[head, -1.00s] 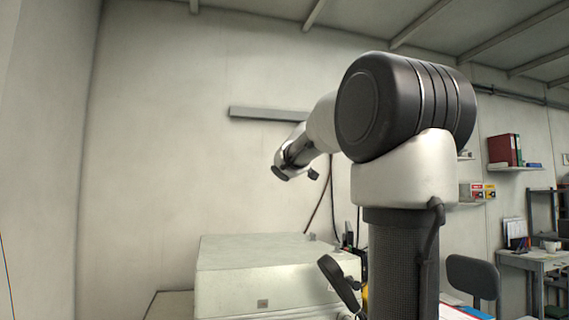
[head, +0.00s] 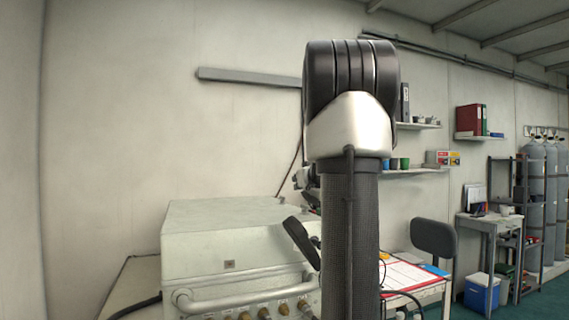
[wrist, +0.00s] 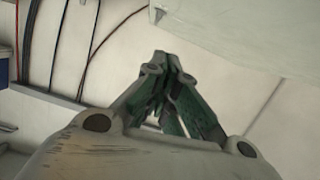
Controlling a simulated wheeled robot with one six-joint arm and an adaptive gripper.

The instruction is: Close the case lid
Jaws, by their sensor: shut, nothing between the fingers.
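The case (head: 168,299) stands at the lower left of the head view, with valve knobs and a handle bar on its front. Its pale grey-green lid (head: 225,240) lies level over the top, above the knobs. I cannot tell whether it is fully seated. A pale flat surface, probably the lid, shows at upper right in the wrist view (wrist: 265,28). My gripper (wrist: 165,60) is shut and empty, fingertips together, below and left of that surface in the picture. In the head view my column hides most of my arm's end; a bit shows right of the lid.
A dark paddle-shaped piece (head: 301,242) stands up at the case's right. A clipboard (head: 405,277) lies on a table to the right, with a chair (head: 435,240) behind. Cables (wrist: 90,45) hang on the wall. Open floor lies at lower right.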

